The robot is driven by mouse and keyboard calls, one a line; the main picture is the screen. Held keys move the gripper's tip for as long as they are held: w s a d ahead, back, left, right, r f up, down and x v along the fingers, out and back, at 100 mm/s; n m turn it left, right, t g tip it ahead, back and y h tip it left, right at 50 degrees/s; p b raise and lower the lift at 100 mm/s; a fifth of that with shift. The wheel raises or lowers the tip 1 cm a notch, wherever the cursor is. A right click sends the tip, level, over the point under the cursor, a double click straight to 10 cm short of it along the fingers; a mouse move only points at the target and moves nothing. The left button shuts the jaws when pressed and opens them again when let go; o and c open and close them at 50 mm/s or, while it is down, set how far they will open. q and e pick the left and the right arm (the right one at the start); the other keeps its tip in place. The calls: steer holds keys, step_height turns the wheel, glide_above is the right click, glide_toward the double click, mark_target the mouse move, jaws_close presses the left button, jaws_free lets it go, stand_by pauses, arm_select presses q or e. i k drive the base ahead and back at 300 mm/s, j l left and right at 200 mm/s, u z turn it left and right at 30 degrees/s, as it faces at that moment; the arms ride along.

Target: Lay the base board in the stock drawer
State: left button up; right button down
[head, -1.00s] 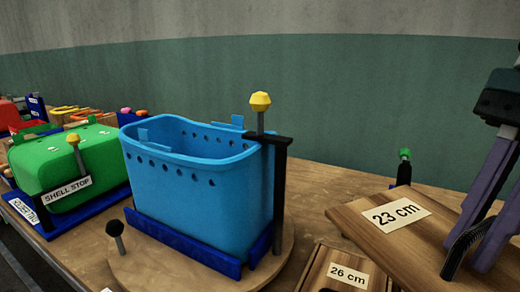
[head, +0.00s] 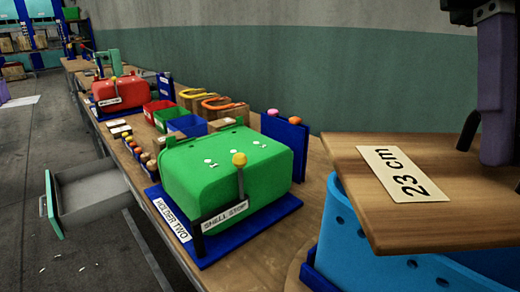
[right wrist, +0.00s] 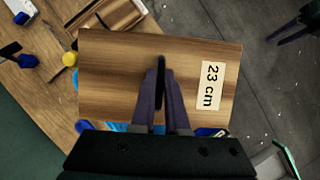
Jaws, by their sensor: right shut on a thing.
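The base board is probably the wooden board labelled "23 cm" (head: 350,205), held at the right of the head view above the blue bin. It also shows in the right wrist view (right wrist: 110,75). My right gripper (right wrist: 162,85) is shut on the board, with a dark upright piece between its fingers. The head view shows only part of this gripper (head: 480,145). The open drawer (head: 92,190), grey inside with a green front, sticks out from the bench at the left, well apart from the board. My left gripper is not in view.
A green shell (head: 225,165) sits in a blue holder marked "HOLDER TWO" on the bench. A blue bin (head: 350,240) stands under the board. A red shell (head: 120,93) and small red, green and blue bins are farther back. Open floor lies left of the bench.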

mark_target(98, 197)
steer(key=i+j+u, duration=0.45)
steer(key=i, duration=0.15)
steer(key=i+j+u, duration=0.1)
steer(key=i+u, duration=0.4)
steer(key=i+l+u, duration=0.1)
steer(key=i+u, duration=0.35)
steer(key=i, duration=0.3)
steer(key=i+l+u, duration=0.3)
steer(key=i+u, duration=0.2)
steer(key=i, duration=0.15)
